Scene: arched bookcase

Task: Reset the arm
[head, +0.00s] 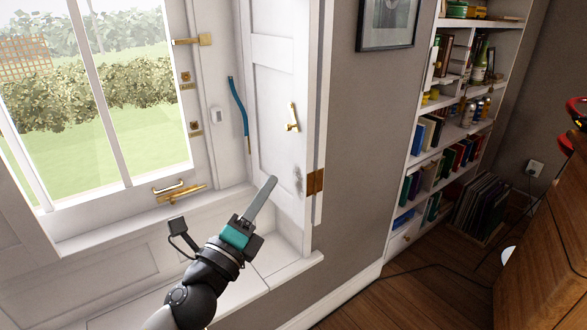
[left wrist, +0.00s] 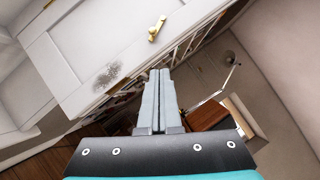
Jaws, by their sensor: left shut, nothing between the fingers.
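My left arm comes in from the bottom of the head view, and its gripper (head: 268,186) is raised in front of the white window shutter panel. The two grey fingers lie flat together, shut with nothing between them. In the left wrist view the shut fingers (left wrist: 159,78) point away from the camera. The white panel (left wrist: 95,60) fills the upper left there, with a brass knob (left wrist: 156,28) and a grey speckled patch. I cannot tell whether the fingers touch the panel. My right gripper is not in view.
A window with brass fittings (head: 180,192) is at the left, above a white sill (head: 290,268). The open panel (head: 275,100) carries a brass handle (head: 292,118). A bookcase (head: 400,205) stands at the right, near a wooden piece of furniture (head: 545,240). Wooden floor shows between them.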

